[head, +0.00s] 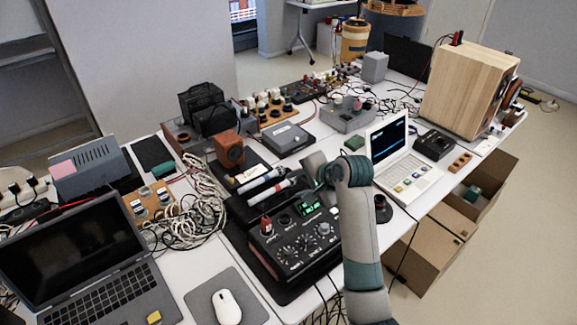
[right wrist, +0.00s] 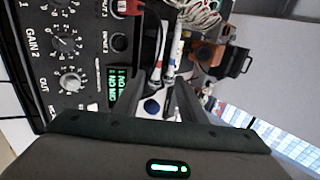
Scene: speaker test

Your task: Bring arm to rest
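My right arm (head: 360,235) comes up from the bottom of the head view and bends left at the top. My right gripper (head: 303,180) is over the back edge of the black control box (head: 290,252), close to two pen-like probes (head: 268,190) in a dark tray. In the right wrist view my right gripper (right wrist: 168,100) has its two dark fingers apart, and I see nothing held between them. The box's knobs and green display (right wrist: 117,85) show left of the fingers. The probes (right wrist: 172,55) show beyond the fingertips. My left gripper is not in view.
An open white laptop (head: 405,180) stands right of the arm, and a small dark knob (head: 382,208) stands beside it. A wooden speaker (head: 470,90) is at the back right. Tangled cables (head: 190,210), a dark laptop (head: 75,260) and a mouse (head: 227,305) are at left. Open floor lies at far right.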

